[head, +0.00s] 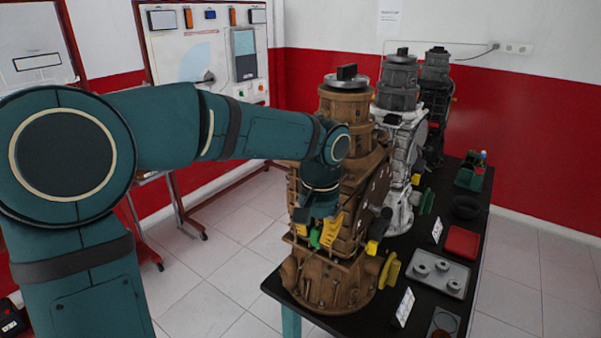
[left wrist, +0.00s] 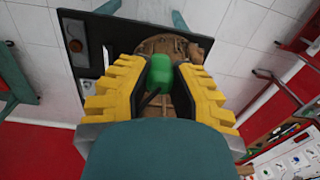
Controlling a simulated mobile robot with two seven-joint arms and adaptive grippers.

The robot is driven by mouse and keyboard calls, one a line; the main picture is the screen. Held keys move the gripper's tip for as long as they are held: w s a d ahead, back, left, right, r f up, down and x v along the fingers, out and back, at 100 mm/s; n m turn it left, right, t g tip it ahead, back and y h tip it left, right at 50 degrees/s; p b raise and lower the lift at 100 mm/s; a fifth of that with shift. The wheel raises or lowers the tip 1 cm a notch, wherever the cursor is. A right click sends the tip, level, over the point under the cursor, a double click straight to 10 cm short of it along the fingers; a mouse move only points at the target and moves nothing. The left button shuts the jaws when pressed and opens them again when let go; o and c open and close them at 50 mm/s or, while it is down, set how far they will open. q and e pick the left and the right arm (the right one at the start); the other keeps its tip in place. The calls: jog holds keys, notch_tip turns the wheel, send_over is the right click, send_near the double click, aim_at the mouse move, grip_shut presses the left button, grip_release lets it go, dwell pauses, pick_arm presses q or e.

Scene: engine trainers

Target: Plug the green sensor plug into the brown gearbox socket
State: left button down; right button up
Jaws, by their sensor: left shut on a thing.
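My left gripper (head: 319,234) has yellow fingers and is at the near left side of the brown gearbox (head: 333,283). It is shut on the green sensor plug (head: 314,238), which shows as a small green piece between the fingers. In the left wrist view, the green plug (left wrist: 160,72) sits between the yellow fingertips (left wrist: 160,80), with part of the brown gearbox (left wrist: 165,45) behind it. The gearbox socket cannot be made out, and I cannot tell whether the plug touches it. My right gripper is not in view.
The gearbox stands on a black table (head: 350,318). A white gearbox (head: 405,125) and a dark one (head: 436,75) stand behind it.

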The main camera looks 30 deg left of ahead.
pick_arm(q)
jog(key=d+f+b, duration=0.2)
jog(key=f+b, duration=0.1)
jog(key=f, duration=0.9)
jog(key=s+d+f+b, duration=0.1)
jog(key=d+f+b, duration=0.2)
jog(key=f, duration=0.9)
jog(key=shift+f, duration=0.25)
jog(key=shift+s, duration=0.1)
jog(key=shift+r, duration=0.1)
